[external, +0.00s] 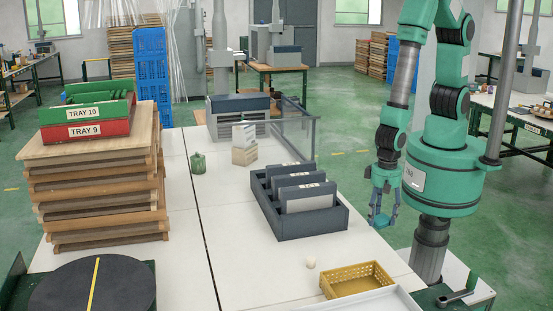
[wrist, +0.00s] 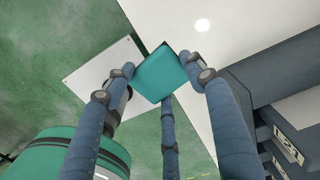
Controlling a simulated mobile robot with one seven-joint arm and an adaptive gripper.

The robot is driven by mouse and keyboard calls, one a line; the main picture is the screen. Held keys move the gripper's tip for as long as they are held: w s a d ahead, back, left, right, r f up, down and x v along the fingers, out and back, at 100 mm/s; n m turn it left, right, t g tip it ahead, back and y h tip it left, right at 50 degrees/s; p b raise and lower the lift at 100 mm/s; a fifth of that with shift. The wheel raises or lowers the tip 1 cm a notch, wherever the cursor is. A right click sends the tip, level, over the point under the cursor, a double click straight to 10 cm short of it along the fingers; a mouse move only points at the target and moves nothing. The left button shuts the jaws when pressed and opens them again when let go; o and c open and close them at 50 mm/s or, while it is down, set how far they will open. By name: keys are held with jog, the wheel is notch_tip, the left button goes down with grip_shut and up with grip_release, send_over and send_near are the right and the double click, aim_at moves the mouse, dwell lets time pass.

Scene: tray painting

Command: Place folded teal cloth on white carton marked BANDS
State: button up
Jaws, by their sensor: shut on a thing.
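The folded teal cloth (wrist: 160,76) is held between the fingertips of my gripper (wrist: 163,82) in the wrist view. My gripper (external: 381,219) hangs at the right edge of the white table in the external view, to the right of the dark rack. The cloth is hard to tell from the teal gripper there. A small white carton (external: 244,134) stands on a beige box (external: 244,156) near the back of the table, left of and beyond the rack. Its print is too small to read. My gripper is well apart from it.
The dark rack (external: 325,222) with upright grey panels stands between my gripper and the carton. A yellow basket (external: 355,280) and white ball (external: 310,262) are in front. A green canister (external: 198,163) is left of the carton; a clear panel (external: 292,135) is right of it.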

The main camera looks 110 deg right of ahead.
jog(key=shift+r, duration=0.1)
notch_tip(320, 180, up, 25)
jog(key=w+d+r+m+p, duration=0.3)
jog(key=w+d+m, duration=0.2)
jog(key=w+d, duration=0.7)
jog(key=w+d+m+p, duration=0.25)
jog(key=w+d, duration=0.25)
jog(key=d, duration=0.4)
jog(key=w+d+m+p, duration=0.1)
jog(key=w+d+m, duration=0.35)
jog(key=d, duration=0.45)
jog(key=s+d+f+m+p, duration=0.1)
jog(key=s+d+m+p, duration=0.2)
jog(key=d, duration=1.6)
jog(key=s+d+f+m+p, duration=0.15)
jog(key=d+m, duration=0.45)
jog(key=d, duration=1.3)
jog(key=shift+w+a+f, duration=0.15)
jog(key=shift+w+f, duration=0.05)
jog(key=shift+f, duration=0.7)
jog(key=shift+w+a+f, duration=0.1)
jog(key=shift+w+f, duration=0.15)
jog(key=shift+f, duration=0.65)
jog(key=shift+w+a+f, duration=0.15)
jog(key=shift+w+f, duration=0.05)
jog(key=shift+f, duration=0.7)
